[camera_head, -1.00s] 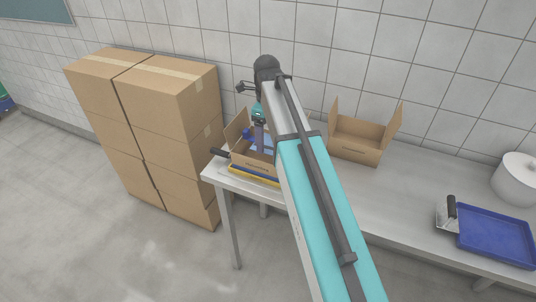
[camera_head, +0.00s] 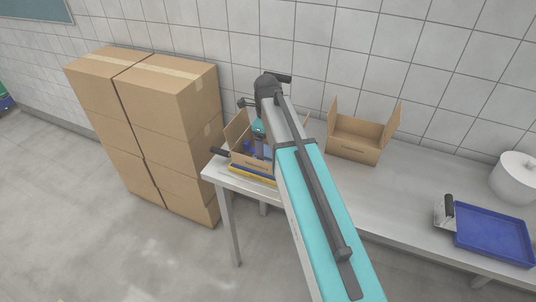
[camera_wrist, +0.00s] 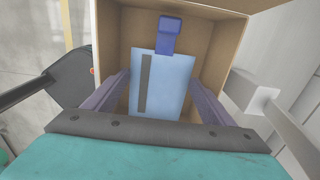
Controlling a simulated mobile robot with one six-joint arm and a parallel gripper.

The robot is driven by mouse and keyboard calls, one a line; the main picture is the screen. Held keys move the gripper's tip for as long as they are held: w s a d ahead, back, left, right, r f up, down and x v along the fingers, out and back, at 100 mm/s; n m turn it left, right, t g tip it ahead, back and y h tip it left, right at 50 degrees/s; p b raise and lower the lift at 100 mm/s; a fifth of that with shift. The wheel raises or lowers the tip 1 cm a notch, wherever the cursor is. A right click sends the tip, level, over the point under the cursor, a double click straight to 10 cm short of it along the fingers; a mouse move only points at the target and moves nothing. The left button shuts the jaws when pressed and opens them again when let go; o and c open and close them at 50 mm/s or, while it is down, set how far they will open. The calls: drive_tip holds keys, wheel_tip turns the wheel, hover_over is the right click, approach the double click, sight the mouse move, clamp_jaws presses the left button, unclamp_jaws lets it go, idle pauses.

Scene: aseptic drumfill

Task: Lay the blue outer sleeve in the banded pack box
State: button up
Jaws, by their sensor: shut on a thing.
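The blue outer sleeve (camera_wrist: 172,82) is a light blue flat piece with a dark stripe and a darker blue tab at its far end. In the wrist view it lies between the two fingers of my gripper (camera_wrist: 159,84), which is shut on it. The open cardboard pack box (camera_wrist: 112,30) surrounds it, and the sleeve is inside the box's walls. I cannot tell whether it touches the bottom. In the head view the pack box (camera_head: 238,158) stands at the table's left end, above a yellow and blue band. My arm hides its right part.
A second open cardboard box (camera_head: 352,148) stands further right on the table (camera_head: 395,205). A blue tray (camera_head: 492,236), a metal scoop (camera_head: 440,214) and a white round container (camera_head: 514,178) are at the right. Stacked cartons (camera_head: 160,130) stand left of the table.

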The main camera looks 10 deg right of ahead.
sight(267, 153)
drive_tip(key=shift+f+p, duration=0.35)
drive_tip(key=shift+f, duration=1.4)
drive_tip(key=shift+f, duration=0.15)
drive_tip(key=o, duration=0.8)
drive_tip(key=shift+o, duration=0.2)
wheel_tip(267, 153, up, 12)
drive_tip(key=b, duration=0.2)
drive_tip(key=shift+b, duration=0.3)
drive_tip(key=shift+s, duration=0.1)
